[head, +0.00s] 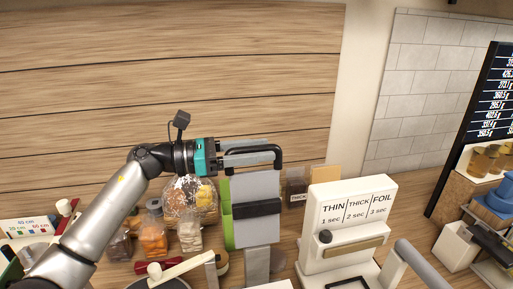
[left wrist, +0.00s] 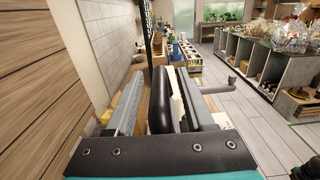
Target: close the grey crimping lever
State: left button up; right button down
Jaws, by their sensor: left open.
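My left gripper (head: 252,155) is open above an upright grey panel (head: 255,188) with a black band. In the left wrist view my two grey fingers (left wrist: 165,108) stand apart. A black rounded bar (left wrist: 167,95) shows between them; I cannot tell if it touches either finger. A grey bar (head: 418,264), which looks like the lever, slants at the right side of the white sealer (head: 350,197), clear of the gripper. In the left wrist view a grey bar (left wrist: 217,90) also shows beyond the right finger.
Filled bags and jars (head: 154,236) stand left of the panel, beside a green holder (head: 226,215). A wooden wall rises close behind. A red-and-white tool (head: 165,266) lies in front. A dark price board (head: 485,120) and blue object (head: 494,204) are at the right.

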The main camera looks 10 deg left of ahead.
pick_arm(q)
grip_shut()
dwell(0.3)
dwell(1.1)
